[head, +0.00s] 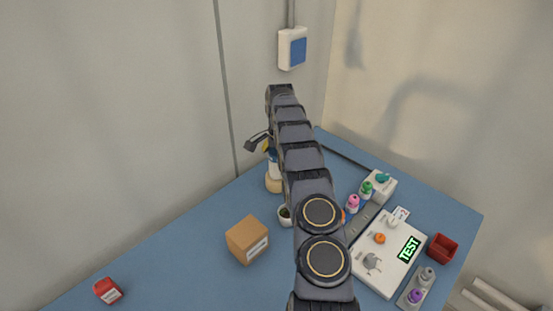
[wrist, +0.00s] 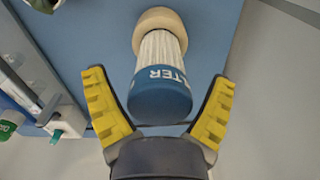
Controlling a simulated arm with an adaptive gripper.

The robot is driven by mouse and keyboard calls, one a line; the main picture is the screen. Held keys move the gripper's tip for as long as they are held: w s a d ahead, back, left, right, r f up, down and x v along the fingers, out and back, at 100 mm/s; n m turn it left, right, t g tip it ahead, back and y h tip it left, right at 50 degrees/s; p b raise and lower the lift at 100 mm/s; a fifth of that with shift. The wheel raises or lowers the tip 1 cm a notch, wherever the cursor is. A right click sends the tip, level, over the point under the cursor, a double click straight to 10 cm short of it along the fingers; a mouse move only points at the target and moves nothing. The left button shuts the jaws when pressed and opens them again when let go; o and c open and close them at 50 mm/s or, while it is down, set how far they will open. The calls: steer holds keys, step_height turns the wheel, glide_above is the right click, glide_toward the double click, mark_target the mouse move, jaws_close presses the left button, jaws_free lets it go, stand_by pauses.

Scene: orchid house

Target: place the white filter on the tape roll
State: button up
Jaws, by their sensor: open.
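The white filter (wrist: 160,50) is a pleated white cylinder with a blue cap lettered in white. In the wrist view its far end meets a tan, rounded roll (wrist: 158,17), which looks like the tape roll. In the head view the filter (head: 273,169) stands upright above the tan roll (head: 274,185), partly hidden behind my arm. My gripper (wrist: 160,78) is open, its yellow fingers on either side of the blue cap, with a visible gap on each side. The filter's contact with the roll is not fully clear.
A cardboard box (head: 247,240) and a small potted plant (head: 285,215) are near the roll. A white panel (head: 388,252), coloured bottles and a red bin (head: 442,248) fill the table's right side. A red box (head: 108,290) lies front left. The left table is mostly clear.

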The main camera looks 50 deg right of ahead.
step_height(320, 180, up, 12)
steer(key=shift+f, duration=0.1)
steer(key=shift+r, duration=0.25)
steer(key=shift+w+a+r, duration=0.1)
steer(key=shift+a+r, duration=0.15)
steer(key=shift+a, duration=0.05)
steer(key=s+a+r+n, duration=0.2)
steer(key=a+r+n, duration=0.15)
steer(key=a, duration=0.45)
steer(key=s+a+r+n, duration=0.25)
steer(key=a+r, duration=0.25)
steer(key=a, duration=0.3)
steer(key=s+a+r+n, duration=0.2)
steer(key=a+r+n, duration=0.2)
steer(key=a, duration=0.4)
steer(key=s+a+f+n, duration=0.2)
steer(key=s+a+n, duration=0.3)
steer(key=s, duration=0.8)
steer(key=s+a+f+n+g, duration=0.1)
steer(key=s+a+n, duration=0.3)
steer(key=s+a, duration=0.5)
steer(key=s+f, duration=0.1)
steer(key=s, duration=0.3)
steer(key=shift+f+n+g, duration=0.15)
steer(key=shift+n+g, duration=0.15)
steer(key=shift+n, duration=0.1)
